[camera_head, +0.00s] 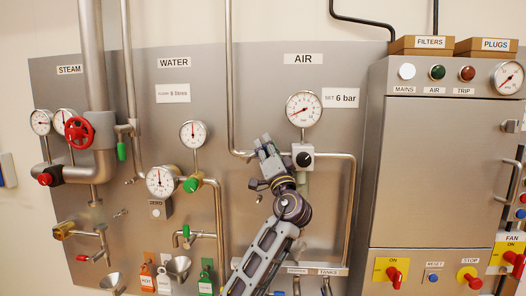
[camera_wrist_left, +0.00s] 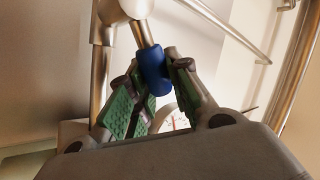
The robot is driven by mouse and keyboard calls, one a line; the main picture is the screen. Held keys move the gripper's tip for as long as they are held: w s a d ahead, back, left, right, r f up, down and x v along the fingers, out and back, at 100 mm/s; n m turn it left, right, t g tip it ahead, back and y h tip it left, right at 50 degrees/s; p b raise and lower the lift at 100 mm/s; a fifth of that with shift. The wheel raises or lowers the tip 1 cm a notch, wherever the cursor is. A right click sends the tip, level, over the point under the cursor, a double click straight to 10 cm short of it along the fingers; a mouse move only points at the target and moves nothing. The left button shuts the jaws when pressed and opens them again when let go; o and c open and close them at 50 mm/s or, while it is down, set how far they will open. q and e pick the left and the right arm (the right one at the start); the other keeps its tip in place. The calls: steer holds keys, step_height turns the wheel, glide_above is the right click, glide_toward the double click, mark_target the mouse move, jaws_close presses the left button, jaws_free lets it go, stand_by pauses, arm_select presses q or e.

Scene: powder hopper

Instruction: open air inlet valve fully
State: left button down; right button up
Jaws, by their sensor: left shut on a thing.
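My left gripper (camera_head: 266,146) is at the AIR section of the steel panel, in front of the pipe left of the black-knobbed regulator (camera_head: 302,158). In the left wrist view, the gripper (camera_wrist_left: 155,68) is shut on the blue handle (camera_wrist_left: 153,68) of the air inlet valve. The handle's metal stem (camera_wrist_left: 139,33) runs up to a pipe fitting. In the head view the gripper hides the handle and valve. The air gauge (camera_head: 303,109) stands above the regulator. My right gripper is not in view.
The WATER gauges (camera_head: 193,134) and the red STEAM handwheel (camera_head: 79,132) are to the left. A steel cabinet (camera_head: 437,170) stands to the right. The bent air pipe (camera_head: 350,200) runs down right of my arm. Funnels and tags hang below left.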

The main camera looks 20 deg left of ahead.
arm_select(q)
steer(key=m+t, duration=0.1)
steer(key=f+m+t+h+b, duration=0.1)
steer(key=m, duration=0.1)
steer(key=m+h, duration=0.1)
steer(key=shift+w+d+f+t, duration=0.1)
steer(key=shift+d+f+t, duration=0.25)
steer(key=shift+t, duration=0.05)
steer(key=shift+w+d+f+m+t+h, duration=0.1)
steer(key=shift+f+m+t+h, duration=0.4)
steer(key=shift+m+h, duration=0.8)
steer(key=shift+s+d+f+m+t+h, duration=0.1)
steer(key=shift+f+m+t+h, duration=0.2)
steer(key=shift+m+t+h, duration=0.95)
steer(key=shift+w+d+f+m+g+h, duration=0.15)
steer(key=shift+f+m+h, duration=0.45)
steer(key=shift+m, duration=1.35)
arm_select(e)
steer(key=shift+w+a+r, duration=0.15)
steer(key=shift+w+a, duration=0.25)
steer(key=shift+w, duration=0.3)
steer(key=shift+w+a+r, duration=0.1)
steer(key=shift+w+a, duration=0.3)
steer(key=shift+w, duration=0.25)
arm_select(q)
steer(key=shift+r+h, duration=0.1)
steer(key=shift+h, duration=0.25)
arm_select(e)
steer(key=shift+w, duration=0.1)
